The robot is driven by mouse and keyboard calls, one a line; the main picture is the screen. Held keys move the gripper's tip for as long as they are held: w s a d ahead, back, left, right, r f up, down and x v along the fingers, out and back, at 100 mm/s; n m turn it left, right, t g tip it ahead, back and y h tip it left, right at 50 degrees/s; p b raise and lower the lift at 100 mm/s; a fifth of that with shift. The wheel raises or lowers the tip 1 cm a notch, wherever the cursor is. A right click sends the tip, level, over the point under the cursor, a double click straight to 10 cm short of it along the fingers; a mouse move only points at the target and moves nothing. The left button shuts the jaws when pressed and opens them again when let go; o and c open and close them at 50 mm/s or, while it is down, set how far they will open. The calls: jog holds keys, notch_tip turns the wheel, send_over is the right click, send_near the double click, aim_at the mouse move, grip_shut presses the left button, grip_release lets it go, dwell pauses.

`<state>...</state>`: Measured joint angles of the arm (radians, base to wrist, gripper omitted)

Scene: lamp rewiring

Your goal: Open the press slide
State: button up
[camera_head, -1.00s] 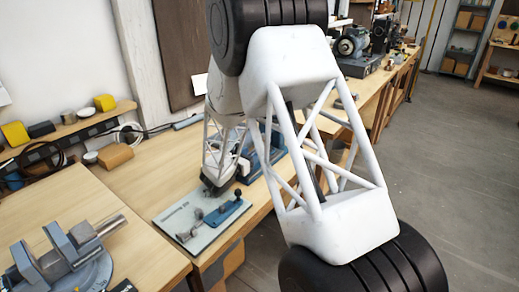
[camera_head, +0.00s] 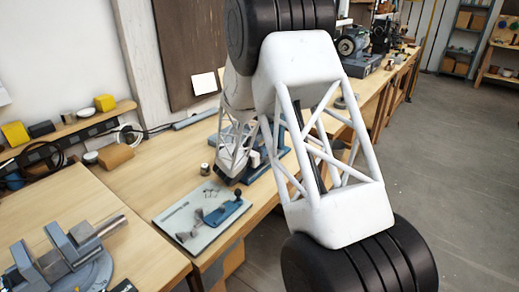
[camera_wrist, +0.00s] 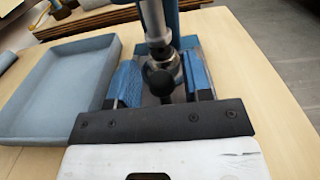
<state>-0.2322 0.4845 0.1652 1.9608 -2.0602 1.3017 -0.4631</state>
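The blue press (camera_head: 271,157) stands on the bench behind the grey mat, partly hidden by my arm. In the wrist view its blue upright (camera_wrist: 172,18) carries a grey spindle (camera_wrist: 154,22), and a black round knob (camera_wrist: 159,77) is in front of it. My gripper (camera_wrist: 160,84) is open, with one blue finger on each side of the knob. I see a gap on both sides and cannot tell whether either finger touches it. In the head view the gripper end is low at the press, largely hidden. I cannot make out the slide apart from the knob.
A grey-blue tray (camera_wrist: 60,90) lies close to the left of my gripper. The grey mat (camera_head: 180,218) holds a blue lever piece (camera_head: 224,212) and small parts. A small jar (camera_head: 205,169) stands behind it. A vise (camera_head: 65,255) is at the front left.

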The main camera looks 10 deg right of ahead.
grip_shut()
jog(key=v, duration=1.3)
jog(key=shift+o, duration=1.1)
grip_release()
jog(key=shift+d, duration=0.1)
